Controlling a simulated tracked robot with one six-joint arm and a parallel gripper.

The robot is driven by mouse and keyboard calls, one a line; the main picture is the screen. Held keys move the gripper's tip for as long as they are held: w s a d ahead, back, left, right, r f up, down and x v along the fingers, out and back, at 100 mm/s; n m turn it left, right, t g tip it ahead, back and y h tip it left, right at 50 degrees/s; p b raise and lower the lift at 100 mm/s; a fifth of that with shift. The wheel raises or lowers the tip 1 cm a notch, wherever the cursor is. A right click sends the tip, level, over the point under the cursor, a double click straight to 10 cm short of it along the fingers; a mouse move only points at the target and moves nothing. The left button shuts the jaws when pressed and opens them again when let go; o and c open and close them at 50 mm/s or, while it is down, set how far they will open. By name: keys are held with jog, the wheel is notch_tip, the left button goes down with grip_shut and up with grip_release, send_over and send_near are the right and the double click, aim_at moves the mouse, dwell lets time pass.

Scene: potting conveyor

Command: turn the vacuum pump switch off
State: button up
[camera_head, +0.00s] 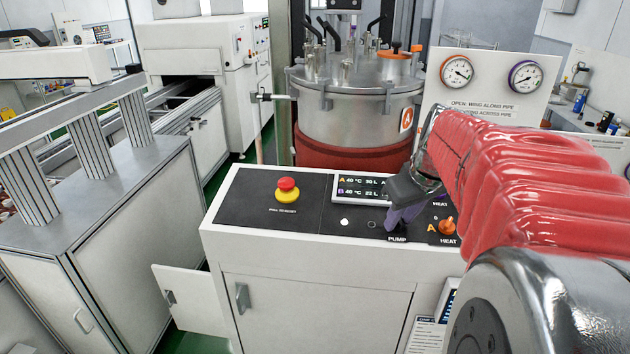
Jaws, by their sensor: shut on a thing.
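The control panel (265,222) is the black top of a white cabinet. The word PUMP is printed near its front edge, right of the middle. My gripper (400,212), with a dark grey finger and a purple part at its tip, is down on the panel just behind that label. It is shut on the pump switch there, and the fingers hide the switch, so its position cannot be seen. I cannot tell whether the purple part belongs to the finger or the switch. My red-sleeved arm comes in from the right and covers part of the panel.
An orange heat knob (447,226) is close to the right of my gripper. A red and yellow stop button (287,190) is on the left, beside a small display (362,188). A steel vessel (358,115) and two gauges stand behind. A cabinet door (190,298) hangs open.

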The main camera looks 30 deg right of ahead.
jog(key=shift+s+f, duration=0.1)
jog(key=shift+f, duration=0.05)
jog(key=o, duration=1.1)
jog(key=shift+c, duration=0.2)
jog(key=v, duration=1.3)
jog(key=shift+r, duration=0.4)
jog(key=shift+s+a, duration=0.15)
